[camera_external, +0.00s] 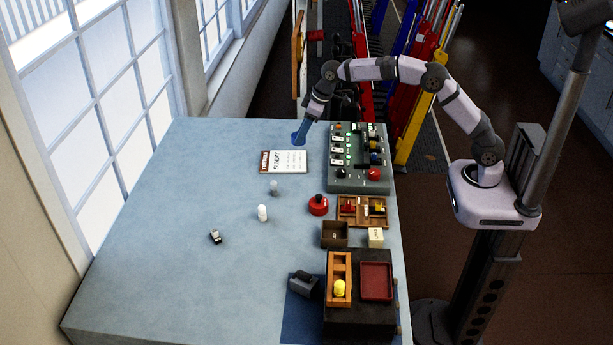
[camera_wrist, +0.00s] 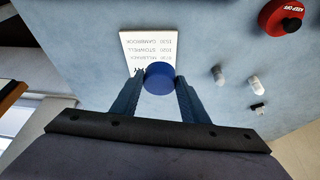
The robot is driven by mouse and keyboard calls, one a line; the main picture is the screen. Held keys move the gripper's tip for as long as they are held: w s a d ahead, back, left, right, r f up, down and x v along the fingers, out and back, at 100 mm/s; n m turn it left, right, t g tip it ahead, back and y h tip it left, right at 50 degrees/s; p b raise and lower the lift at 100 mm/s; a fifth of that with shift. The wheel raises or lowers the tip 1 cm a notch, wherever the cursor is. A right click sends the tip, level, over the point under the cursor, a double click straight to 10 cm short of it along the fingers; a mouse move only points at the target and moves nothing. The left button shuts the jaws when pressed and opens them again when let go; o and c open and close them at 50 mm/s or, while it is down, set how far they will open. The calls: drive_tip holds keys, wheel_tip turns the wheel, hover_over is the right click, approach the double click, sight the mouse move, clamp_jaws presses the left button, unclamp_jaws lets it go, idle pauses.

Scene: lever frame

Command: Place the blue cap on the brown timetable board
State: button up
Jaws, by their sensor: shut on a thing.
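The blue cap (camera_external: 295,137) is round and held between the fingertips of my gripper (camera_external: 302,133). In the wrist view the cap (camera_wrist: 159,76) shows as a blue disc, with a finger of my gripper (camera_wrist: 160,88) against each side. The timetable board (camera_external: 289,161) is a flat white panel with printed lines and a brown-red strip at its left end. It lies on the table, just nearer the camera than the cap. In the wrist view the cap hides part of the near edge of the board (camera_wrist: 150,46). The cap's height above the table is unclear.
A green lever panel (camera_external: 345,185) stands right of the board. A red button (camera_external: 318,204), a white cylinder (camera_external: 263,213) and a grey cylinder (camera_external: 274,187) stand nearer the camera. Wooden trays (camera_external: 349,222) and boxes line the right edge. The table's left side is clear.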

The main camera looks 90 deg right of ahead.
drive_tip(key=p, duration=0.3)
approach(298, 166)
drive_tip(key=shift+x, duration=2.55)
drive_tip(key=shift+w+d, duration=0.1)
drive_tip(key=shift+f, duration=0.1)
drive_tip(key=o, duration=1)
drive_tip(key=shift+o, duration=0.2)
drive_tip(key=shift+r, duration=0.3)
drive_tip(key=b+v, duration=0.3)
drive_tip(key=v, duration=0.8)
drive_tip(key=shift+r, duration=0.4)
